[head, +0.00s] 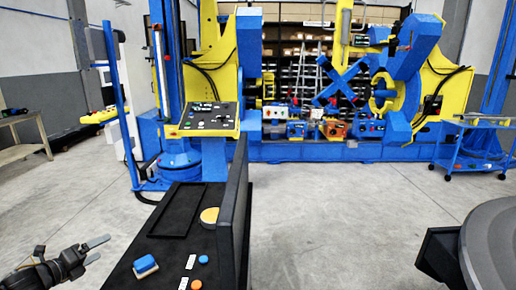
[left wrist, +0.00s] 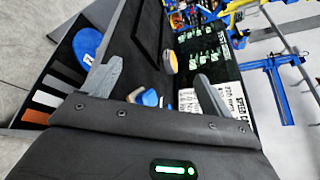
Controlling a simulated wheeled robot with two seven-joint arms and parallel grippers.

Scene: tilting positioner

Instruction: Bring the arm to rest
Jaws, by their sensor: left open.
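My left gripper (head: 103,249) is at the lower left of the head view, over the floor and left of the black console desk (head: 125,272). Its two grey fingers are apart with nothing between them. In the left wrist view the left gripper (left wrist: 158,82) shows its fingers spread wide, with the desk behind them. The fingers look clear of the desk, though the exact gap is hard to judge. My right gripper is not in view.
The desk carries a blue block (head: 145,265), an orange-topped disc (head: 209,216) and an upright dark panel (head: 234,200). A control panel (head: 210,119) stands behind. The blue-yellow positioner (head: 407,85) is farther back, a blue cart (head: 470,140) at right. Open floor (head: 340,195) lies between.

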